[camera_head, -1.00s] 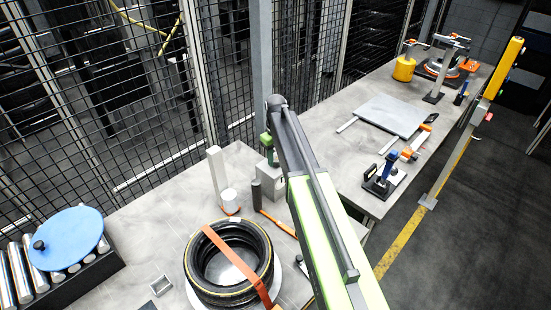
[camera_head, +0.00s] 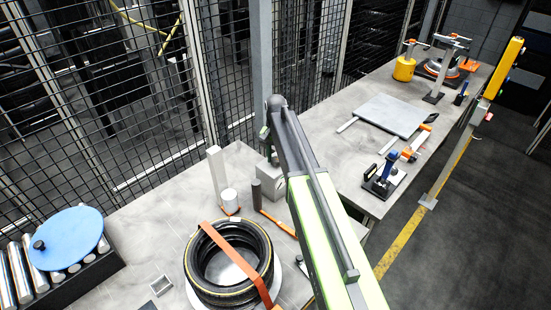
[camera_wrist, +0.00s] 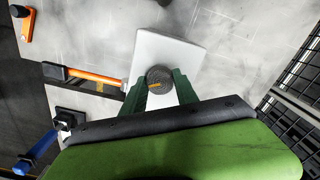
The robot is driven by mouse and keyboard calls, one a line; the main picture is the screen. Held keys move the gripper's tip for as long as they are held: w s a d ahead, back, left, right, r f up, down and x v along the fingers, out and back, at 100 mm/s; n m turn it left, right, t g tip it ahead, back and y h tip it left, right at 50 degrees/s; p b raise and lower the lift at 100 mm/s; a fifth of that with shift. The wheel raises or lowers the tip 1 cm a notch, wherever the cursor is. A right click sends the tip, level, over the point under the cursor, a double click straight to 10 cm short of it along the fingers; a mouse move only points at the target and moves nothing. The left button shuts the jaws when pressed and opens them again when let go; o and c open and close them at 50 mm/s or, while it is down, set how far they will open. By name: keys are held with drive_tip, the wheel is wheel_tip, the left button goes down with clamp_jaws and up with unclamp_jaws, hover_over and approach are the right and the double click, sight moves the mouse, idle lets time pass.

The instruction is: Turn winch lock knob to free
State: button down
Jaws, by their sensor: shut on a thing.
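The winch lock knob (camera_wrist: 160,76) is a dark round knob with a small orange mark on its left side in the wrist view. It sits on top of a pale grey block (camera_wrist: 181,48). My gripper (camera_wrist: 160,88) has green fingers on either side of the knob and is shut on it. In the head view the grey block (camera_head: 270,184) stands on the table near the fence, and my gripper (camera_head: 267,150) is above it. The knob is mostly hidden there behind my gripper and arm.
Stacked tyres (camera_head: 264,244) with an orange strap (camera_head: 238,262) lie left of my arm. An orange-handled tool (camera_head: 276,222) lies close to the block. A white post (camera_head: 215,170) and white cylinder (camera_head: 229,198) stand nearby. The mesh fence (camera_head: 160,90) runs behind.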

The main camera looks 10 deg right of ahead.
sight(276, 159)
drive_tip(key=m, duration=0.5)
drive_tip(key=shift+s, duration=0.15)
drive_tip(key=shift+m, duration=0.4)
drive_tip(key=c, duration=0.9)
unclamp_jaws()
drive_tip(key=shift+c, duration=0.2)
drive_tip(key=shift+r, duration=0.1)
wheel_tip(276, 159, up, 17)
drive_tip(key=p, duration=1.7)
